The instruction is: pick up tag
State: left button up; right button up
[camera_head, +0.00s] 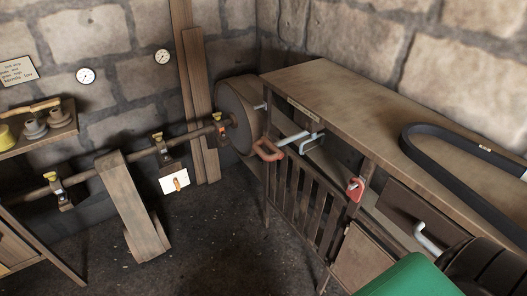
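I cannot tell for certain which thing is the tag. A small red piece with a pale mark (355,188) hangs at the right end of the slatted gate, below the bench top. A white card (168,187) with a small orange piece (178,183) on it hangs below the long shaft on the left. Neither of my grippers can be made out in the head view. Nothing is seen touching the red piece or the card.
A long bench (330,95) carries a black belt loop (412,155). A slatted gate (305,190) stands below it, with a red-orange handle (268,151) near its top. A wooden drum (240,115) joins the shaft (135,157). A green block (410,278) fills the lower right. Floor is clear left of the gate.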

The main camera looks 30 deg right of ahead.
aim_at(355, 195)
jog(key=z, duration=2.15)
jog(key=l, duration=0.1)
